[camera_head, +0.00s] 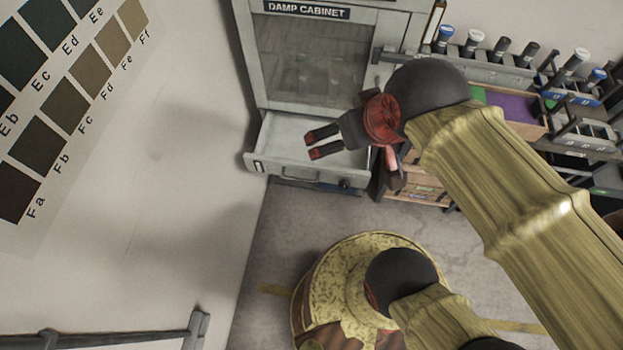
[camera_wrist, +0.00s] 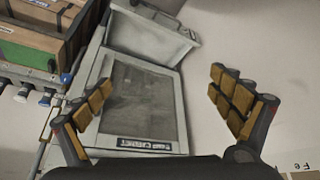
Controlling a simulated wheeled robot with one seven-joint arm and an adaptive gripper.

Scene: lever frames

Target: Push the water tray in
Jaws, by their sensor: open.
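The water tray (camera_head: 303,176) is a pale grey drawer at the foot of the damp cabinet (camera_head: 312,62). It stands pulled out, with its inside showing. In the wrist view the tray (camera_wrist: 155,37) is at the top, beyond the cabinet door (camera_wrist: 140,103), which looks closed. My gripper (camera_head: 312,144) appears over the tray's opening in the head view, its fingers pointing left. In the wrist view my gripper (camera_wrist: 160,78) has its fingers spread wide with nothing between them. Whether it touches the tray cannot be told. My wrist hides part of the tray's right end.
Wooden boxes (camera_wrist: 40,30) show at the left of the wrist view. A pale wall with a colour chart (camera_head: 75,85) is at left. Bare floor (camera_head: 330,212) lies in front of the tray.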

